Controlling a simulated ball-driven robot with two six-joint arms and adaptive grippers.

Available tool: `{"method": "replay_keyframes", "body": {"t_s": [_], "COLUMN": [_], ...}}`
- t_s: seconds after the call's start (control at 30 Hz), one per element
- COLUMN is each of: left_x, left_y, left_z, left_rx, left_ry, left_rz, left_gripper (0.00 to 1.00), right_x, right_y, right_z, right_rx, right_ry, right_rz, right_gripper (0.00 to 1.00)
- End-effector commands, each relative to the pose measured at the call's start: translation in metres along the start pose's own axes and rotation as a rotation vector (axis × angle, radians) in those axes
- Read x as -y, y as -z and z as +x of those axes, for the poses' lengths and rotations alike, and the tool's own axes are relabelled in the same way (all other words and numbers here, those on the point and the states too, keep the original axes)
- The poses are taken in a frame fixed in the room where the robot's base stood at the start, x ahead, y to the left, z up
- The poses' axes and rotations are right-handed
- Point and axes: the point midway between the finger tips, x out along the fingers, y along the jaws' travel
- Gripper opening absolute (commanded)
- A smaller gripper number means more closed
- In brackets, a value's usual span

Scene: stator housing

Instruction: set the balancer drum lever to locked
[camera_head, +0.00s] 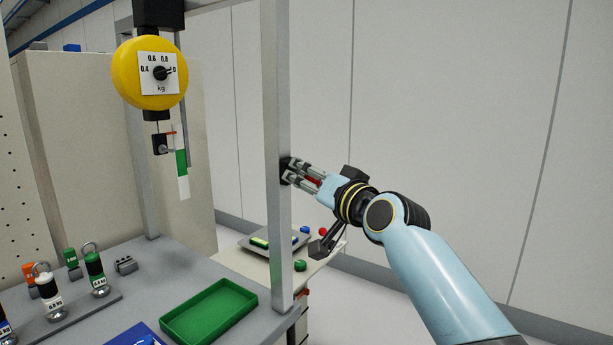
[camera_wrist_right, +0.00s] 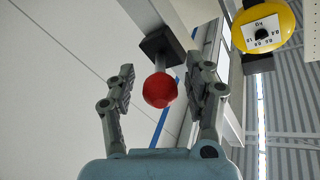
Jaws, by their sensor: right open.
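The lever shows in the right wrist view as a red knob (camera_wrist_right: 159,90) on a short grey stem from a black block (camera_wrist_right: 161,43) on the grey post. In the head view the black block (camera_head: 284,169) is on the post's right side, and a bit of red (camera_head: 313,182) shows between my fingers. My right gripper (camera_head: 301,173) is open; in the wrist view its fingers (camera_wrist_right: 165,76) stand on both sides of the knob, with gaps visible. The yellow balancer drum (camera_head: 127,73) hangs at the upper left and has a kg dial. My left gripper is not in view.
The upright post (camera_head: 277,120) stands just left of my right gripper. A green tray (camera_head: 208,314) and several weights, one a green-topped weight (camera_head: 95,270), are on the bench. A white and green strip (camera_head: 182,165) hangs below the drum.

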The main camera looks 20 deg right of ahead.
Motion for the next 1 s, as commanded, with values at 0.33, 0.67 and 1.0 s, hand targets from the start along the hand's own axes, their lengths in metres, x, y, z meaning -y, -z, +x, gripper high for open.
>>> {"method": "replay_keyframes", "body": {"t_s": [0.33, 0.67, 1.0], "left_x": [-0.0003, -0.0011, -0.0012], "left_y": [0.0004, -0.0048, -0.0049], "left_z": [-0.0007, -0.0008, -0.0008], "left_rx": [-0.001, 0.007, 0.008], "left_ry": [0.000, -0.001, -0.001], "left_rz": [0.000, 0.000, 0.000], "left_gripper": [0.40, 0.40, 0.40], "right_x": [0.0002, 0.0001, 0.0000], "right_y": [-0.0002, -0.0002, -0.0002], "right_z": [0.0093, 0.0090, 0.0089], "right_rx": [0.000, 0.000, 0.000], "right_ry": [0.000, 0.000, 0.000], "right_rz": [0.001, 0.000, 0.000], "right_gripper": [0.53, 0.16, 0.00]}}
